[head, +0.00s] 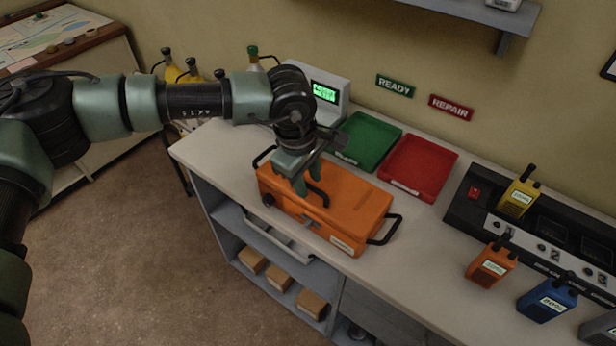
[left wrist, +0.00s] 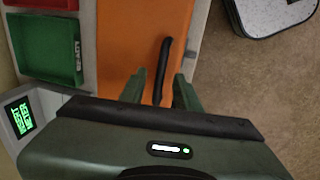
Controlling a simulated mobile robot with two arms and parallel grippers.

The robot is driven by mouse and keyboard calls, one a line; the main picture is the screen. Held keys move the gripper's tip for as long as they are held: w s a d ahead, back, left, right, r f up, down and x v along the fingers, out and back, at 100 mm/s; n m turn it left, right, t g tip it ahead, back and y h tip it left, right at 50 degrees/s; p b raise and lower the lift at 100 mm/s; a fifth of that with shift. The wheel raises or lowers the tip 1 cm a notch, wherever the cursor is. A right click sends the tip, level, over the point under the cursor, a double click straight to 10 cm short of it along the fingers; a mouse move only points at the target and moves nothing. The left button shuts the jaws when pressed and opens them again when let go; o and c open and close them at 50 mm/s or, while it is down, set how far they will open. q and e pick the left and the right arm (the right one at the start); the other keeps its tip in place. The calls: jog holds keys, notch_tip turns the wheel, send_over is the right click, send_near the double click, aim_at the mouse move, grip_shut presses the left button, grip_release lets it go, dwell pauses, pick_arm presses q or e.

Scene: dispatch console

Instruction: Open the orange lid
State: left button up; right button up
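An orange case (head: 350,218) sits on the white counter, and its orange lid (head: 345,193) is down. The lid also fills the middle of the left wrist view (left wrist: 122,50). A black handle (left wrist: 165,52) stands on the lid. My left gripper (head: 311,192) points down over the left part of the lid. Its two green fingers are apart, one on each side of the handle in the left wrist view (left wrist: 160,78). I cannot tell whether they touch it. My right gripper is not in view.
A green tray (head: 386,134) and a red tray (head: 443,164) lie behind the case. A lit screen (head: 324,92) stands at the back. Radios, including a yellow one (head: 519,194), and a charger bank stand right. Bare counter (head: 425,255) shows right of the case.

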pick_arm(q)
grip_shut()
dwell(1.4)
